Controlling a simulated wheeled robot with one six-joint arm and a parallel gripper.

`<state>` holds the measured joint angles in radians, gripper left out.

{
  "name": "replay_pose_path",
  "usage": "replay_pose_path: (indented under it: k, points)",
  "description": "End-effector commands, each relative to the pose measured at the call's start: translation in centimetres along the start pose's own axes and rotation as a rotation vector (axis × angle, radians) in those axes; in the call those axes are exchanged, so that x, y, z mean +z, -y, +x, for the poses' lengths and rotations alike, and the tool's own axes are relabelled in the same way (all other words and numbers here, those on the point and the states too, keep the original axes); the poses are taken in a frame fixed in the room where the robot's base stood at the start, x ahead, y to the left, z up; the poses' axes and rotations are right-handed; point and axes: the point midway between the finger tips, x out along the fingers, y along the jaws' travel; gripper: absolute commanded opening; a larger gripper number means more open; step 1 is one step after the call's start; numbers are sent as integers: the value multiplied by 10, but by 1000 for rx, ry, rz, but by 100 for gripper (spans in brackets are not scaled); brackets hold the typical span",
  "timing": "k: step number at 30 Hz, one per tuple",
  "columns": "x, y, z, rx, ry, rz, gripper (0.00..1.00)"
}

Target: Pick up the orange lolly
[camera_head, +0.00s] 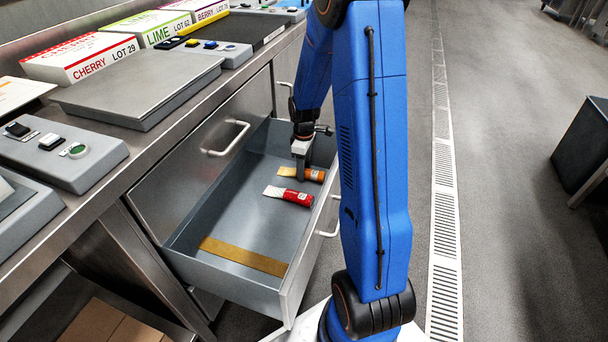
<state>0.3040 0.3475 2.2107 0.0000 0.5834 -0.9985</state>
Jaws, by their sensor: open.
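The orange lolly (314,175) lies in an open grey drawer (204,226), toward its far end. Part of it is hidden behind my gripper. A red lolly (298,197) lies in the same drawer, just nearer than the orange one. My gripper (301,176) points down into the drawer at the orange lolly, with its fingertips at or just over it. The jaws are open. Whether they touch the lolly or straddle it is too small to tell.
A tan strip (243,256) crosses the drawer floor at the near end. The drawer's front wall (303,258) stands close to my blue arm. Above is a steel counter with a cherry box (80,58), a lime box (147,27), a grey plate (140,90) and button panels (62,152).

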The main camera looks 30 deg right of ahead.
Motion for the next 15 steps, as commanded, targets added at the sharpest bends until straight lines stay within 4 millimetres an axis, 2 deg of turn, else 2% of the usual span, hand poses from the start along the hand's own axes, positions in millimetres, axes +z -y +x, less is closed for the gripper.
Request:
replay_pose_path:
  k: [4,11,15]
  points:
    - [0,0,9,0,0,0,51]
    - [0,0,10,0,0,0,51]
    - [0,0,10,0,0,0,17]
